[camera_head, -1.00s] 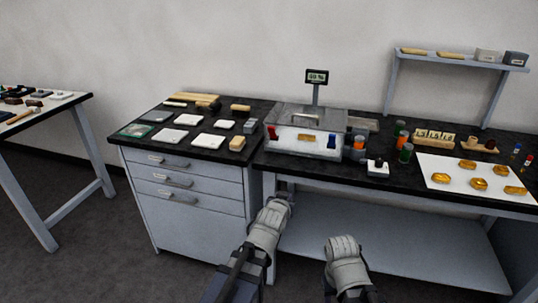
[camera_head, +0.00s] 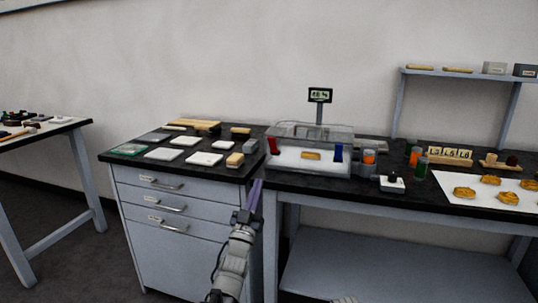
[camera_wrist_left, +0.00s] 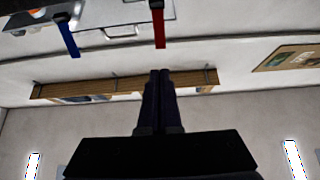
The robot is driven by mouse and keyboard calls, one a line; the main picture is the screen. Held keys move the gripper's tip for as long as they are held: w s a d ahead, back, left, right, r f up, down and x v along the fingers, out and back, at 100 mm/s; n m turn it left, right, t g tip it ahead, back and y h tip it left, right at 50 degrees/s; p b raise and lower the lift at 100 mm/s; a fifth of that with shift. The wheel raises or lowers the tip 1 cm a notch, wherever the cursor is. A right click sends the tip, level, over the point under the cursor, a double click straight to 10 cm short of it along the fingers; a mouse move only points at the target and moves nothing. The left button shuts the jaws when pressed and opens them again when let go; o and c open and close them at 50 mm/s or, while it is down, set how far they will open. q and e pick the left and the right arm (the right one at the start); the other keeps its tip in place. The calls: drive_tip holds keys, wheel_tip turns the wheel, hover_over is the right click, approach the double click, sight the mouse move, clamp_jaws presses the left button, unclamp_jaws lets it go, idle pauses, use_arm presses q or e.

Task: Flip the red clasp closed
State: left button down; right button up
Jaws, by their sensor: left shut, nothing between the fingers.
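A clear case (camera_head: 310,168) on the bench holds a gold bar (camera_head: 311,155) on a white base. The red clasp (camera_head: 272,146) is at its front left and a blue clasp (camera_head: 338,152) at its front right. In the left wrist view the red clasp (camera_wrist_left: 159,28) is just beyond my left fingertips, with a visible gap, and the blue clasp (camera_wrist_left: 68,38) is further left. My left gripper (camera_head: 258,182) is shut and empty, pointing up at the bench's front edge, below and left of the red clasp.
A drawer cabinet (camera_head: 180,220) with white pads on top stands left of the bench. Orange and green jars (camera_head: 421,168) and a small white block with a dark knob (camera_head: 392,184) stand right of the case. A display on a post (camera_head: 320,95) rises behind it.

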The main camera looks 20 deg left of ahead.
sight(271, 139)
use_arm(q)
drive_tip(key=shift+w, duration=0.1)
drive_tip(key=p+x, duration=0.7)
drive_tip(key=x, duration=0.6)
drive_tip(key=shift+p, duration=0.35)
drive_tip(key=shift+w+r, duration=0.3)
drive_tip(key=shift+w, duration=0.1)
